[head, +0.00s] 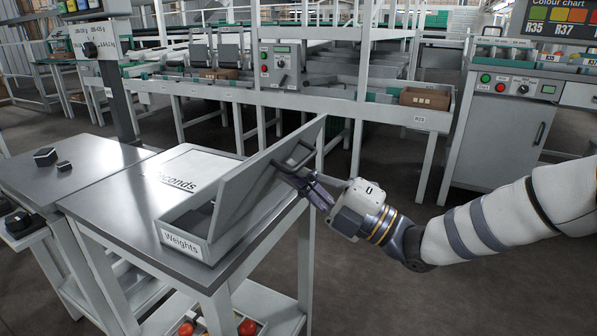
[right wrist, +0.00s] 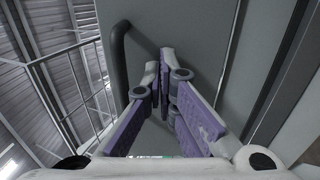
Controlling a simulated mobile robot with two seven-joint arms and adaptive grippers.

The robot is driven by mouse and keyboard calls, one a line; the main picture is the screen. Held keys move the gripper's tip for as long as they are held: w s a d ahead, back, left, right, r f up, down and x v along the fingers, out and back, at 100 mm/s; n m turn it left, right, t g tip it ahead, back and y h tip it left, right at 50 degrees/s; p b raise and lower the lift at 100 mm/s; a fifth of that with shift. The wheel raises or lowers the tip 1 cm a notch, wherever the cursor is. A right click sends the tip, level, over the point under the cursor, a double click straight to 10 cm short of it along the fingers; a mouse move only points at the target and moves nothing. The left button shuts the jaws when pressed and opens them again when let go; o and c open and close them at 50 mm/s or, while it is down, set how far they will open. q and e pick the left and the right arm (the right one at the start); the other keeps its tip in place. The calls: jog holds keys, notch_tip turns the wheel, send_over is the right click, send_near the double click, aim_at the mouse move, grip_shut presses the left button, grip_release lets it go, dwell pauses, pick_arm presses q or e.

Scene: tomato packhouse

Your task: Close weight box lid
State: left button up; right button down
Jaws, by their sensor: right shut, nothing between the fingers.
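The grey weight box (head: 181,241), labelled "Weights", sits on the steel table near its right edge. Its lid (head: 262,170) stands raised and tilted, so the box is open; the lid hides most of the inside. A dark handle (head: 304,146) is on the lid's right face. My right gripper (head: 290,176) is at that face, just below the handle. In the right wrist view, my gripper's purple-padded fingers (right wrist: 165,85) are shut and empty before the grey lid (right wrist: 195,30), with the dark handle (right wrist: 119,60) to their left. Whether they touch the lid I cannot tell. My left gripper is not in view.
Two dark weights (head: 46,156) lie on the table at the left. Tomatoes (head: 247,327) sit on the shelf below. The floor (head: 420,290) right of the table is clear.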

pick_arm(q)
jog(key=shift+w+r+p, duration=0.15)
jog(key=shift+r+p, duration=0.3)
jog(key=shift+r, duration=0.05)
pick_arm(e)
jog(key=shift+a+r, duration=0.1)
jog(key=shift+r, duration=0.2)
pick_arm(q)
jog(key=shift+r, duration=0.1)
pick_arm(e)
jog(key=shift+w+h, duration=0.1)
jog(key=shift+h, duration=0.2)
